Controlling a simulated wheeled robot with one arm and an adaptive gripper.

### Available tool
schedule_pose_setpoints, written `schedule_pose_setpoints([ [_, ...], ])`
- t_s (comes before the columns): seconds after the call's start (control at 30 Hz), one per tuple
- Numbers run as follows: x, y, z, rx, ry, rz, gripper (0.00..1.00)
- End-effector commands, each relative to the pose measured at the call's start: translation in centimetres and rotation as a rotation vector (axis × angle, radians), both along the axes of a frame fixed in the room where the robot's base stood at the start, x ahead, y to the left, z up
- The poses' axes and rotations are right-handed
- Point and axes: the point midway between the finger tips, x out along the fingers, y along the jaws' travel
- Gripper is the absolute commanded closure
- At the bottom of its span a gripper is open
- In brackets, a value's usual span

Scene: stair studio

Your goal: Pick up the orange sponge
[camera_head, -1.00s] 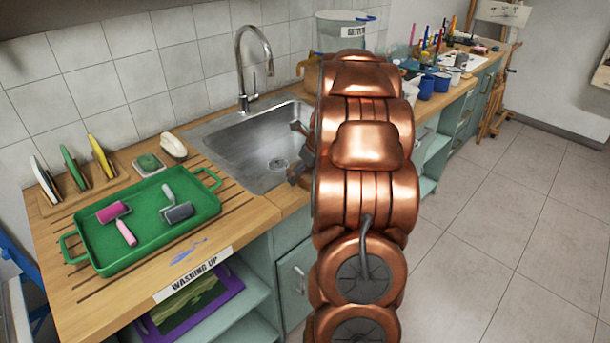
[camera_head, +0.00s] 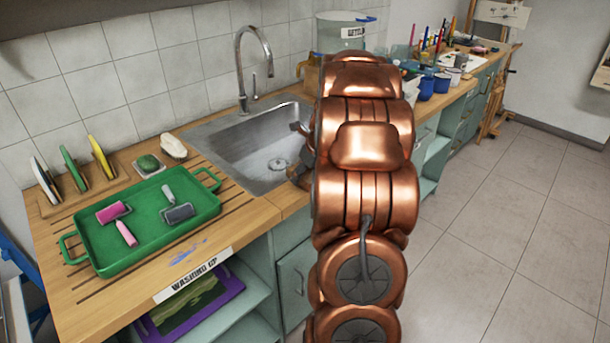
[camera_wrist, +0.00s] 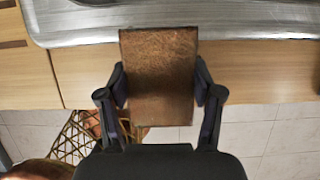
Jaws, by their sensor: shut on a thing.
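The sponge (camera_wrist: 158,98), a brown-orange rectangular block, shows in the middle of the wrist view. My gripper (camera_wrist: 160,80) is shut on it, with one dark finger against each long side. In the wrist view the sponge overlaps the wooden counter edge and the sink rim behind it. In the head view my copper arm hides the sponge, and only a bit of my dark gripper shows beside the sink.
The metal sink (camera_head: 255,145) lies left of my arm. A green tray (camera_head: 150,238) with two rollers sits on the wooden counter. A rack with several upright boards (camera_head: 70,168) stands behind it. Cups and brushes crowd the far counter. The floor at right is clear.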

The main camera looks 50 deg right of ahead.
Motion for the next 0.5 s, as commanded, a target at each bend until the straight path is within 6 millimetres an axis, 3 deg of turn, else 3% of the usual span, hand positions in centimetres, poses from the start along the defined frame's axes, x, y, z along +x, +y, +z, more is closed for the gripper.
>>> schedule_pose_setpoints([
  [0.23,0.0,-0.1,0.2,-0.002,-0.001,0.000,0.51],
  [0.5,0.1,-0.1,3.6,-0.005,-0.004,0.000,0.51],
])
